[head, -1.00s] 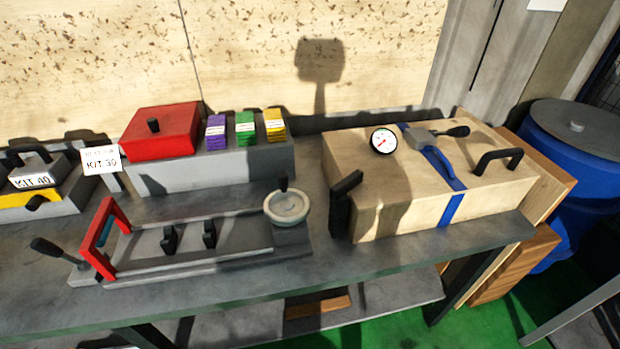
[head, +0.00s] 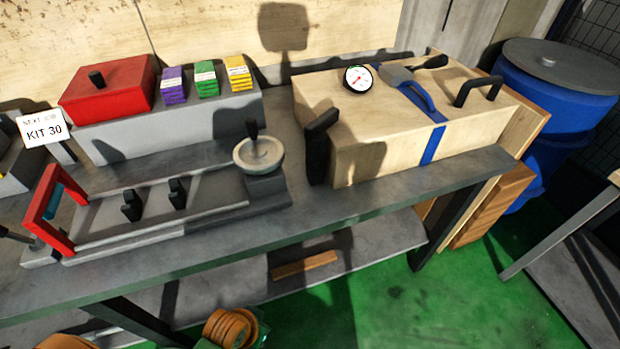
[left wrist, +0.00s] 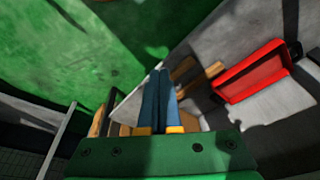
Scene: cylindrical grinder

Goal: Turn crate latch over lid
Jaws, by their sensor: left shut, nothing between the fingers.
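The wooden crate (head: 375,140) stands on the right part of the grey bench, with its lid (head: 325,87) down. A blue strap (head: 433,146) runs over its top and front. A grey lever with a black knob (head: 430,62) and a blue handle sits on the strap. A black upright piece (head: 318,150), perhaps the latch, stands at the crate's left front corner. I cannot tell which part is the latch. My left gripper (left wrist: 160,75) shows only in the left wrist view, with its dark fingers together and empty. No gripper shows in the head view.
A dial gauge (head: 357,78) and a black handle (head: 478,91) are on the lid. A red box (head: 106,90) stands behind. A blue drum (head: 555,95) stands at right.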

